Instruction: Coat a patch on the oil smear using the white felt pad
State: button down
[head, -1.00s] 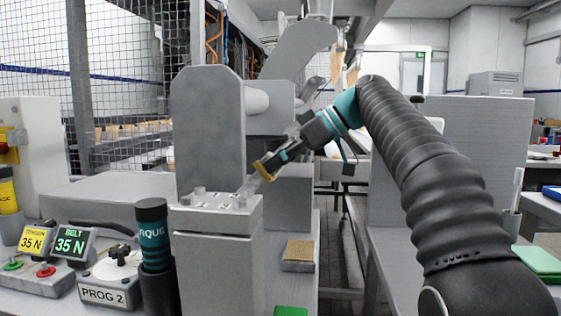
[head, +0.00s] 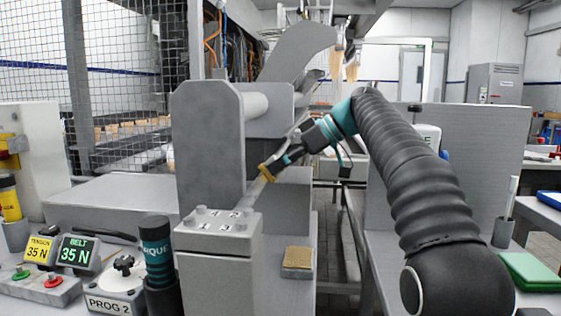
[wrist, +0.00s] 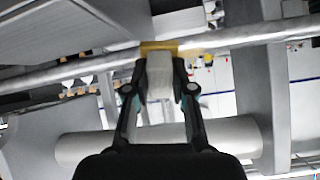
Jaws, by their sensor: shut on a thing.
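My gripper (head: 272,168) is at the middle of the head view, beside the upright grey plate and above the bolted block. In the wrist view, my gripper (wrist: 160,88) is shut on a pale whitish block (wrist: 160,76) with a tan-yellow strip (wrist: 158,47) at its far end. The strip also shows yellow in the head view (head: 265,173). I cannot tell whether this held piece is the white felt pad. The strip overlaps a long metal bar (wrist: 60,75) in the wrist view; contact is unclear. I cannot make out the oil smear.
A bolted grey block (head: 216,240) stands in front of the upright grey plate (head: 208,140). A tan-topped block (head: 298,258) sits right of it. A dark bottle (head: 157,262), a PROG 2 box (head: 115,285) and displays stand left. Green pads (head: 530,270) lie at right.

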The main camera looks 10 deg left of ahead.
jog(key=shift+w+a+f, duration=0.1)
jog(key=shift+w+a, duration=0.05)
jog(key=shift+w, duration=1.5)
jog(key=shift+s, duration=0.1)
jog(key=s+b, duration=0.3)
jog(key=shift+f, duration=0.15)
jog(key=shift+s+d+r+b, duration=0.1)
jog(key=shift+s+d+b, duration=0.05)
jog(key=shift+s+b, duration=1)
jog(key=shift+s+d+r+b, duration=0.15)
jog(key=shift+s+b, duration=0.6)
jog(key=shift+s, duration=0.7)
